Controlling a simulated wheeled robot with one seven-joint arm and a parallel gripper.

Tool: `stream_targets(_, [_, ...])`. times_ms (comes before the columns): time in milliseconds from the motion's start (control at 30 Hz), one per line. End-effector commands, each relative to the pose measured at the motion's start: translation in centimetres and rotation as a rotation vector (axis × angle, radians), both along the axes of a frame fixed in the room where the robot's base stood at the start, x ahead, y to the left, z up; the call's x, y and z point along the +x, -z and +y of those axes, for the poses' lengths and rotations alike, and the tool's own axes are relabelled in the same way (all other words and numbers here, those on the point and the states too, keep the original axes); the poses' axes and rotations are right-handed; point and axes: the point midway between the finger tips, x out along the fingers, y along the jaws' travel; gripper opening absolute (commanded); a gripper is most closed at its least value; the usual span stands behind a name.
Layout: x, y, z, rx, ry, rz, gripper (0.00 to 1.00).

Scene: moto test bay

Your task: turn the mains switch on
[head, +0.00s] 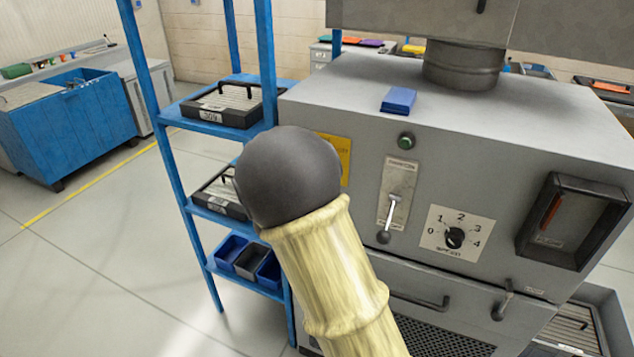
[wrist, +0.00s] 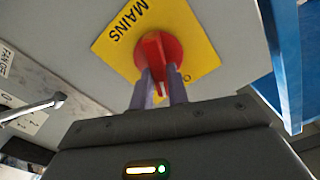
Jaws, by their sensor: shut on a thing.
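The mains switch (wrist: 156,52) is a red rotary knob on a yellow plate (wrist: 113,36) marked MAINS, on a grey panel. My gripper (wrist: 158,84) is shut on the knob's raised red bar, with one grey finger on each side. In the wrist view the bar runs roughly up and down the picture, slanted to the MAINS lettering. No on or off marks can be read. In the head view only part of the yellow plate (head: 345,160) shows; my arm hides the knob and my gripper.
Right of the plate on the grey machine (head: 480,125) are a green round lamp or button (head: 406,141), a lever (head: 392,212) and a SPEED dial (head: 455,238). A blue shelf rack (head: 165,150) stands close on the left. A blue block (head: 398,100) lies on top.

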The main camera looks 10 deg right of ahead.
Motion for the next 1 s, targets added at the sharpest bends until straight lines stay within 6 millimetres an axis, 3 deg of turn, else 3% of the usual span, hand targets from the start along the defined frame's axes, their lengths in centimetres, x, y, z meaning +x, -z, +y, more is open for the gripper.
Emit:
stream_targets(33, [-0.03,0.81,-0.04,0.037,0.000,-0.029,0.00])
stream_targets(1000, [-0.34,1.37,-0.49,0.731,0.001,-0.532,0.00])
